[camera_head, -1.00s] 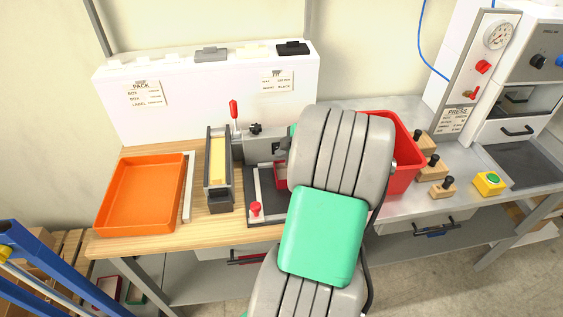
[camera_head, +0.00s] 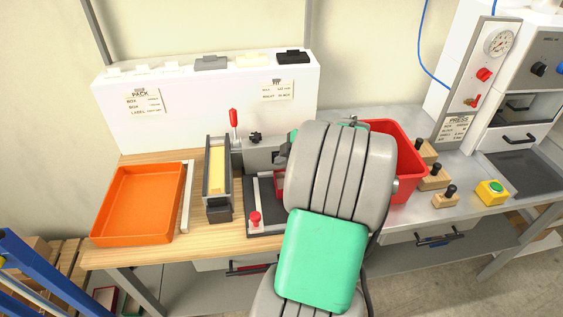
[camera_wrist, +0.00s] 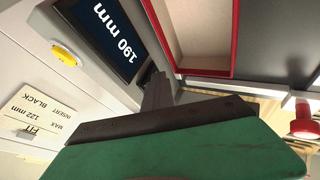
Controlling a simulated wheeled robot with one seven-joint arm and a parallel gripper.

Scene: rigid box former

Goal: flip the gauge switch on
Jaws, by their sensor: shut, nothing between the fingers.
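A dark display (camera_wrist: 108,35) reading "190 mm" is lit in the wrist view. A yellow oval button or lamp (camera_wrist: 66,53) sits beside it on the pale housing; I cannot tell if it is the gauge switch. My gripper (camera_wrist: 159,82) is shut and empty, its dark fingers close to the display's edge; contact is unclear. In the head view my arm hides the gripper's fingers. A round dial gauge (camera_head: 499,42) is on the press panel at upper right, with a red knob (camera_head: 484,74) and a small red lever (camera_head: 473,101) below it.
A red-walled box (camera_wrist: 205,73) lies beside the fingers. A red-topped knob (camera_wrist: 302,122) stands at right. The bench also holds an orange tray (camera_head: 98,238), a red bin (camera_head: 408,165), wooden knobbed blocks (camera_head: 445,200) and a green button on a yellow box (camera_head: 491,192).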

